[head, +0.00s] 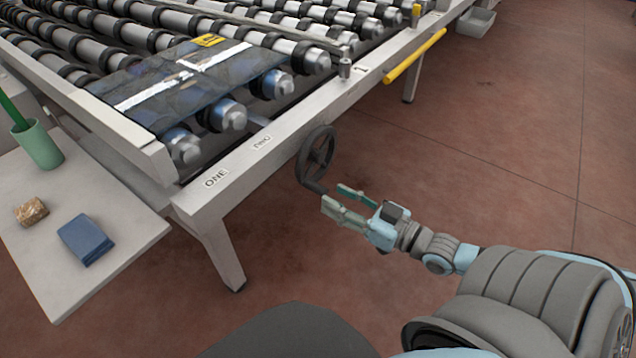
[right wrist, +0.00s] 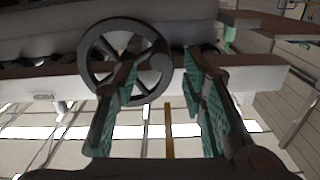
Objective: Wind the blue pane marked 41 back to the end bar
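The dark blue pane (head: 150,85) lies on the rollers at the near left of the machine in the head view. It has pale tape strips and a yellow label (head: 208,40) too small to read. A white bar (head: 110,122) runs along the pane's left end. The dark handwheel (head: 304,157) is on the front rail, and its crank handle points down toward my right gripper (head: 338,198). The right gripper is open and empty just below the wheel. In the right wrist view the wheel (right wrist: 125,22) stands beyond the open fingers (right wrist: 160,75). My left gripper is out of view.
The front rail (head: 240,165) carries labels ONE and TWO, and a small post (head: 345,68). A yellow handle (head: 415,57) sits farther right. Floor at right is clear.

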